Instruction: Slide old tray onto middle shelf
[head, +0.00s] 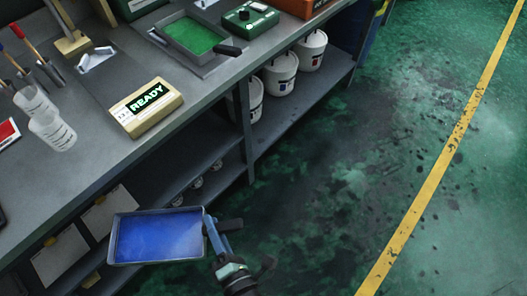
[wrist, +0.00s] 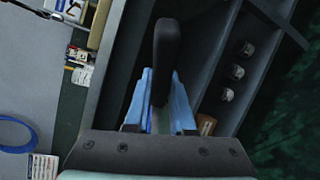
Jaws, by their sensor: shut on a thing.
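The tray (head: 112,240) is a shallow grey pan with a blue inside, in the lower left of the head view. It is held out in front of the shelves under the bench and overlaps them in the picture. My gripper (head: 217,238) is at its right end, with blue fingers shut on its handle. In the wrist view, a black handle (wrist: 165,55) stands between the blue fingers of my gripper (wrist: 160,105); the pan itself is mostly hidden. Dark shelves (head: 215,172) run below the bench top, and part of them is hidden behind the tray.
The bench top (head: 60,195) holds a READY sign (head: 147,107), a green-filled tray (head: 190,37) and cups (head: 52,132). White buckets (head: 281,73) stand on a shelf to the right. The green floor (head: 330,190) to the right is clear.

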